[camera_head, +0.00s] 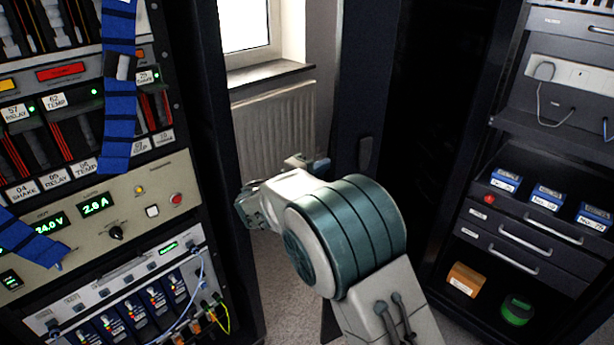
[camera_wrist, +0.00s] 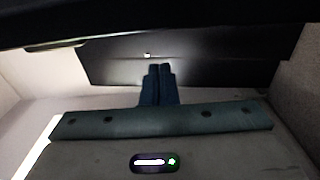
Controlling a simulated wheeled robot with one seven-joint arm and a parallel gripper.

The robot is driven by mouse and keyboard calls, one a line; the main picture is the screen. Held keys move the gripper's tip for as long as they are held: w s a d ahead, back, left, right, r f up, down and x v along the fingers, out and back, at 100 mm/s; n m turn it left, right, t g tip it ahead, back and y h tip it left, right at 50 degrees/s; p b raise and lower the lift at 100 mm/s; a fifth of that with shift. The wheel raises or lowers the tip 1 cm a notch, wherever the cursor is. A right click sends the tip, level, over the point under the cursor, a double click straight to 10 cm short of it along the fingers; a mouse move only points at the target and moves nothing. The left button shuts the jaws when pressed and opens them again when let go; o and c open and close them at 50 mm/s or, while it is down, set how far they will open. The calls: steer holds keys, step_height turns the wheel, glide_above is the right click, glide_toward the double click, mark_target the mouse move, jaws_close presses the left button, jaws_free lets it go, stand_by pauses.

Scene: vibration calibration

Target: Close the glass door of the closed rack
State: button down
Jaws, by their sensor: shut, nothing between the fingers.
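A tall dark panel (camera_head: 352,110) with a small handle (camera_head: 365,152) stands upright in the middle of the head view. It looks like the rack door, standing open; I cannot clearly make out its glass. My gripper (camera_head: 322,166) is just left of the handle in the picture, in front of the panel's left edge. Whether it touches the panel I cannot tell. In the wrist view my gripper (camera_wrist: 160,68) has its two blue fingers together and empty, with a dark surface (camera_wrist: 210,58) beyond them.
An instrument rack (camera_head: 120,190) with blue straps stands at the left. A dark rack with shelves and drawers (camera_head: 530,225) stands at the right, holding small blue boxes (camera_head: 546,195). A radiator (camera_head: 277,130) and window are behind. Grey floor shows between the racks.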

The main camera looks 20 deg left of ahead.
mark_target(332, 175)
steer(key=shift+s+d, duration=0.5)
steer(key=shift+d, duration=0.35)
steer(key=shift+s+d, duration=0.5)
steer(key=shift+d, duration=0.35)
